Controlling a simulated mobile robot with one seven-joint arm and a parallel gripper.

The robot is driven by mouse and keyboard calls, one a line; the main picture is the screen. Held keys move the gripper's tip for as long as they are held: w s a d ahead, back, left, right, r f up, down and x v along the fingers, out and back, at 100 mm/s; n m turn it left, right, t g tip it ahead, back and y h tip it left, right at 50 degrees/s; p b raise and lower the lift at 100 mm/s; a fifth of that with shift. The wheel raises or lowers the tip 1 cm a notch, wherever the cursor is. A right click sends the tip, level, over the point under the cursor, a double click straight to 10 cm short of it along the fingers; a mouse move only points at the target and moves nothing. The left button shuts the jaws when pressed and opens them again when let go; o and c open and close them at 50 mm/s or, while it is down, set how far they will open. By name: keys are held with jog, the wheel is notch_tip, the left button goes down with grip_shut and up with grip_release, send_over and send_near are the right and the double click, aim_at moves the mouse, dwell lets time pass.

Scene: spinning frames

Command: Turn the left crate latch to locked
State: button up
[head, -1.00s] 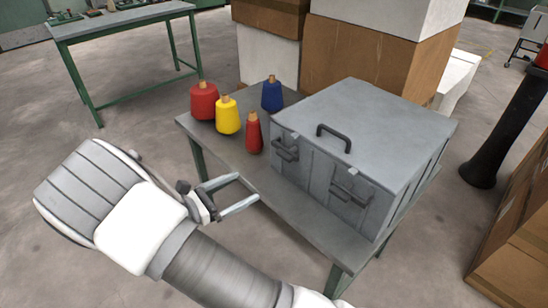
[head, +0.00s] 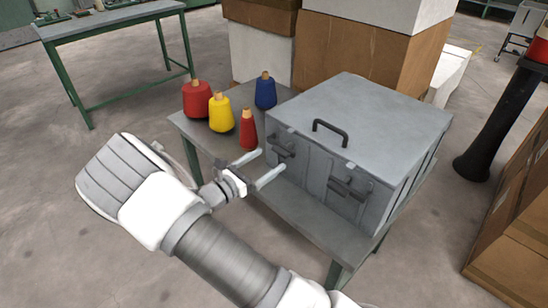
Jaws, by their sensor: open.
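A grey metal crate (head: 375,122) with a dark handle (head: 330,132) on its lid stands on a small table. The left crate latch (head: 283,148) is a dark bar on the left part of its front face. A second, right latch (head: 346,188) sits further right on the same face. My gripper (head: 270,166) is open and empty. Its fingers point at the crate front, just left of and slightly below the left latch in the picture. I cannot tell whether a fingertip touches the latch.
The table (head: 300,210) also holds a large red spool (head: 197,101), a yellow spool (head: 221,114), a small red spool (head: 248,132) and a blue spool (head: 265,93), left of the crate. Cardboard boxes (head: 350,50) stand behind. A dark post (head: 500,125) stands at right.

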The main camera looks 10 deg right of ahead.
aim_at(278, 154)
jog(key=shift+x, duration=1.8)
grip_shut()
